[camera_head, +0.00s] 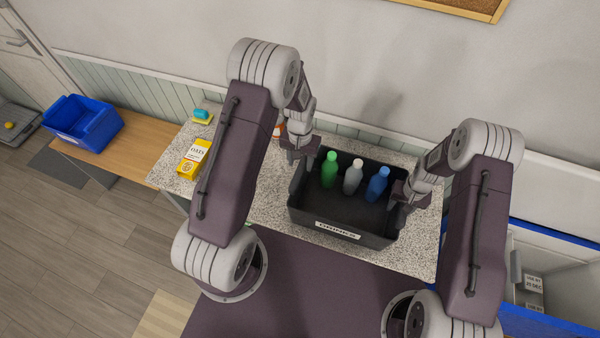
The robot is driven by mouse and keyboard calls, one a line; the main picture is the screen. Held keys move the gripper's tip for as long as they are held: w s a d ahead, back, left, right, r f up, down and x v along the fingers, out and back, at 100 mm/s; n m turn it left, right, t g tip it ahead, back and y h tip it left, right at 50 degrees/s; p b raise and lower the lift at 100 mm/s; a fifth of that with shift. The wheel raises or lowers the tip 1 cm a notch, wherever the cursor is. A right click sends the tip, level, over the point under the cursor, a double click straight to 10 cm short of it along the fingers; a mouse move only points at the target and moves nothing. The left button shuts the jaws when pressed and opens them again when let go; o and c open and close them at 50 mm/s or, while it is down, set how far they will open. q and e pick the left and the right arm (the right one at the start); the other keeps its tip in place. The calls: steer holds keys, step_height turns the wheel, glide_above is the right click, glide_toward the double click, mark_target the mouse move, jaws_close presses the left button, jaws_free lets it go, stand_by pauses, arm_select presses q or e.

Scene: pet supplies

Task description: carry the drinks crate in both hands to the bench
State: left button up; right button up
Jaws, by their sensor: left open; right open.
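The drinks crate (318,218) is a black open box with a white label on its front wall. It stands on the speckled counter in front of me. A green bottle (329,170), a grey-white bottle (352,178) and a blue bottle (377,185) stand inside it along the back. My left gripper (297,168) is open at the crate's left wall. My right gripper (400,203) is open at its right wall. I cannot tell whether either gripper touches the crate. The wooden bench (140,144) is at the left, beyond the counter's end.
A blue bin (83,124) sits on the bench's left part; wood to its right is bare. A yellow oats box (194,158) and a teal item on a yellow base (202,116) are on the counter's left. Blue-edged shelving with boxes (530,290) is at the right.

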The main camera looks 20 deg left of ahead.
arm_select(q)
step_height(320, 180, up, 3)
steer(key=shift+s+r, duration=0.1)
steer(key=shift+r, duration=0.05)
arm_select(e)
steer(key=shift+r, duration=0.2)
step_height(320, 180, up, 12)
steer(key=shift+s+f, duration=0.1)
steer(key=shift+f, duration=0.15)
steer(key=shift+r, duration=0.1)
